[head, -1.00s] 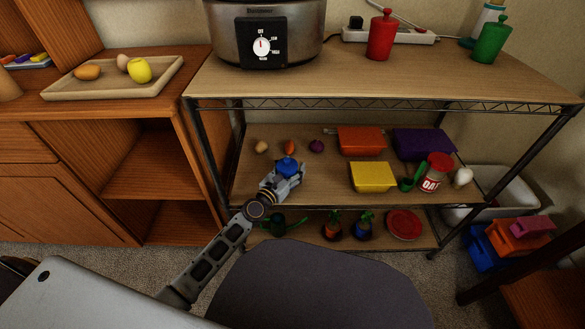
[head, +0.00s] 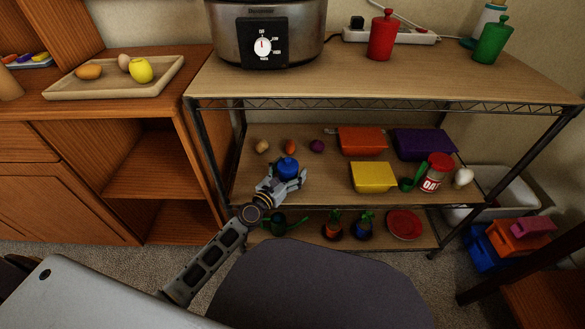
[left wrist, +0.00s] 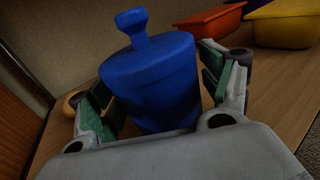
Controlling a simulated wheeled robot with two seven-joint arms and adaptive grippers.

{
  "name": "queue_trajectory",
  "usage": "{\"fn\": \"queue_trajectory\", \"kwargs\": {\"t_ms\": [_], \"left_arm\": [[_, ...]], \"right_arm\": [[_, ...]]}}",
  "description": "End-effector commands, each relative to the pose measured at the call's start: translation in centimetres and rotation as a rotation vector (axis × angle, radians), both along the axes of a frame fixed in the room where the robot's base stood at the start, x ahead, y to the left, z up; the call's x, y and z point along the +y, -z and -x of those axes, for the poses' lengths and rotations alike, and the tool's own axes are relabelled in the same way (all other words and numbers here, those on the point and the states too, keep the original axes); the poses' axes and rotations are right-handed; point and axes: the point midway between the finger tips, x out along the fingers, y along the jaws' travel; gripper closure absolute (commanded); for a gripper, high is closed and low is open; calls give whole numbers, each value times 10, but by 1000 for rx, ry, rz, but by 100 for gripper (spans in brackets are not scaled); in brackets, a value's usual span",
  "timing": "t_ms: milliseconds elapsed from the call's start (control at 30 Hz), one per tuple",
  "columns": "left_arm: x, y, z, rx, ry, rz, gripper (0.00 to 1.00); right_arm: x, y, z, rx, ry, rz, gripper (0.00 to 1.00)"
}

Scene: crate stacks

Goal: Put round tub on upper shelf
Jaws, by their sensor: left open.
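A blue round canister (head: 287,168) with a knobbed lid stands upright on the middle shelf (head: 320,190), near its left end. My left gripper (head: 286,180) is open at the canister's near side. In the left wrist view the blue canister (left wrist: 155,85) stands between the spread green-padded fingers, with a gap visible on the right; its base is hidden by the gripper body. A flat red round tub (head: 404,223) lies on the bottom shelf at the right. The upper shelf (head: 320,85) is above. My right gripper is not in view.
The upper shelf holds a slow cooker (head: 266,30), a red canister (head: 383,36) and a green canister (head: 491,40). Its front centre is clear. An orange tub (head: 362,140), yellow tub (head: 373,177) and purple tub (head: 424,144) stand right of my gripper.

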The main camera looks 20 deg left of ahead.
Motion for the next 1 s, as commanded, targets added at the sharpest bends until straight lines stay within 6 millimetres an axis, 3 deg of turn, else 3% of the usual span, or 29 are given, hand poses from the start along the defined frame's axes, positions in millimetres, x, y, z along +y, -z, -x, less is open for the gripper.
{"fn": "queue_trajectory", "kwargs": {"t_ms": [1000], "left_arm": [[25, 1, 85, 0, 0, -2, 21]], "right_arm": [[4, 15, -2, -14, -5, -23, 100]]}}
